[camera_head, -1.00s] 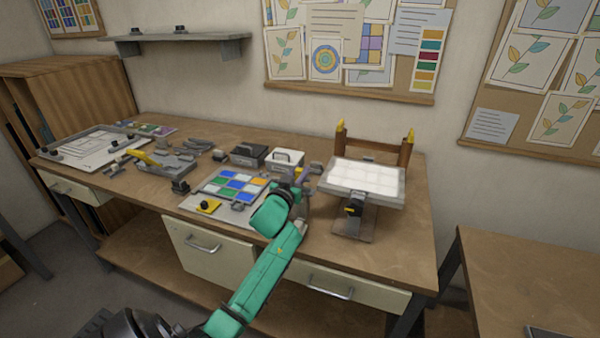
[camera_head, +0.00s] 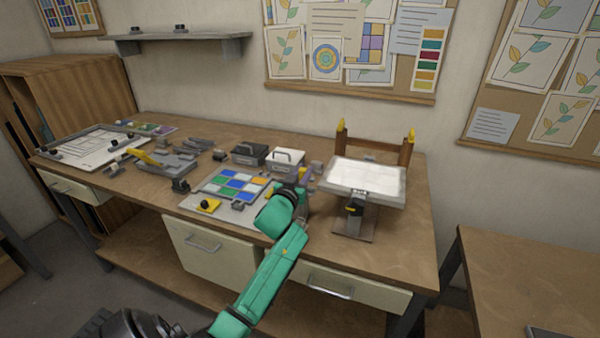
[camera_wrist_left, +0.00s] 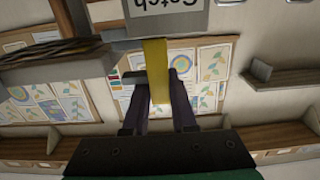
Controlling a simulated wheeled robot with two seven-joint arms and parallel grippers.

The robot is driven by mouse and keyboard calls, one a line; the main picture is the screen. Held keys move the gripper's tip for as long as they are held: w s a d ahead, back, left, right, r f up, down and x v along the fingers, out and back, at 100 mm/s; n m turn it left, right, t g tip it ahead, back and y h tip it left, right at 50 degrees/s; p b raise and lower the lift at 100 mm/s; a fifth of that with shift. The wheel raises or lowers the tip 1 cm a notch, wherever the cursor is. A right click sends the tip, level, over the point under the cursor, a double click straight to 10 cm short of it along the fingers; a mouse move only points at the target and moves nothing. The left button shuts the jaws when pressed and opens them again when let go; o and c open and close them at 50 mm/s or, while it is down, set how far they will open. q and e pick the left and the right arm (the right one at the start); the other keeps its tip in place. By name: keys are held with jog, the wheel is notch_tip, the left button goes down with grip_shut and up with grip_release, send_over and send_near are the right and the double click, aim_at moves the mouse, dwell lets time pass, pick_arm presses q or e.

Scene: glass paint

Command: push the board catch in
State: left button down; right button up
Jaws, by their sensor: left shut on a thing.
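In the left wrist view a grey block lettered "Catch" (camera_wrist_left: 168,20) is at the top, upside down, with a flat yellow bar (camera_wrist_left: 156,65) running down from it. The dark fingers of my left gripper (camera_wrist_left: 159,88) lie on both sides of this bar and are shut on it. In the head view my left gripper (camera_head: 304,180) is just left of the tilted pale board (camera_head: 363,177) on its stand. My own wrist partly hides the fingertips and the catch there. The right gripper is not in view.
A panel of coloured glass squares (camera_head: 232,185) lies left of my arm. A white box (camera_head: 286,160) and a dark box (camera_head: 249,154) stand behind it. A wooden rack with yellow tips (camera_head: 375,148) is behind the board. The bench's right end is clear.

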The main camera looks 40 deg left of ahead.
pick_arm(q)
jog(key=d, duration=0.1)
jog(key=w+d, duration=0.1)
jog(key=shift+d+f, duration=0.1)
jog(key=shift+d, duration=0.2)
jog(key=c, duration=0.8)
grip_release()
jog(key=shift+c, duration=0.2)
jog(key=shift+o, duration=0.6)
jog(key=shift+d, duration=0.25)
jog(key=shift+a, duration=0.1)
